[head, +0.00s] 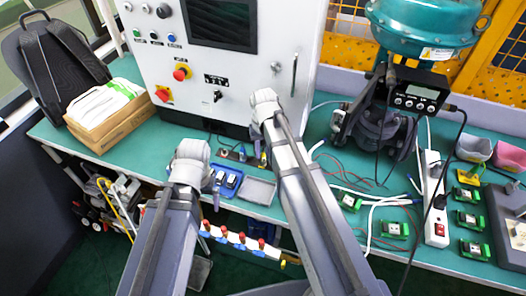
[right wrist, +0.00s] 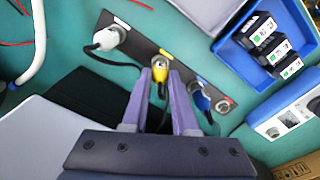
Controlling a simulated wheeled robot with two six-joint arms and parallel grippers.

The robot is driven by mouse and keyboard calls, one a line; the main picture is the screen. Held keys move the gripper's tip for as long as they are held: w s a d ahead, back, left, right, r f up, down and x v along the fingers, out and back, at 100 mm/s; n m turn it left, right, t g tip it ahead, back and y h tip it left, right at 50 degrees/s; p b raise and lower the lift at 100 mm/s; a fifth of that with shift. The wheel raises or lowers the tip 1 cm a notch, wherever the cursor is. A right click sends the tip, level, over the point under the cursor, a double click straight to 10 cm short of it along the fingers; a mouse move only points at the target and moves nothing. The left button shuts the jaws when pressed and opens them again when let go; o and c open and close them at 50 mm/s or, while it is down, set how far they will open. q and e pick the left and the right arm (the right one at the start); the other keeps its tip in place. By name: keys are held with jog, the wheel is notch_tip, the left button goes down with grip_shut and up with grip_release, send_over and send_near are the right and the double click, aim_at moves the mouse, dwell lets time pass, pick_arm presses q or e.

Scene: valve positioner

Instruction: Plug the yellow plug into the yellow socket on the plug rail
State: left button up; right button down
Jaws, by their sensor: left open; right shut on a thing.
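The dark plug rail (right wrist: 134,38) crosses the right wrist view diagonally; it also shows on the bench below the control cabinet in the head view (head: 233,154). My right gripper (right wrist: 168,84) is shut on the yellow plug (right wrist: 158,72), which stands at the rail's middle by a yellow mark. The fingers hide part of the plug and its socket, so I cannot tell whether it is seated. In the head view the right gripper (head: 258,152) is at the rail's right end, mostly behind its arm. My left gripper (head: 216,196) is open near the bench's front edge, mostly hidden.
A white plug (right wrist: 106,38) with a dark cable and a blue plug (right wrist: 202,98) are on the rail either side. A red-marked socket (right wrist: 226,104) is at its end. A blue tray (right wrist: 232,45) with dark modules and a grey tray (head: 259,190) lie close by.

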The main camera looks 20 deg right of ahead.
jog(key=shift+f, duration=0.1)
dwell(0.7)
jog(key=c, duration=0.6)
grip_release()
jog(key=shift+o, duration=0.2)
jog(key=shift+o, duration=1.4)
notch_tip(320, 180, up, 7)
jog(key=p, duration=0.7)
jog(key=shift+f, duration=0.15)
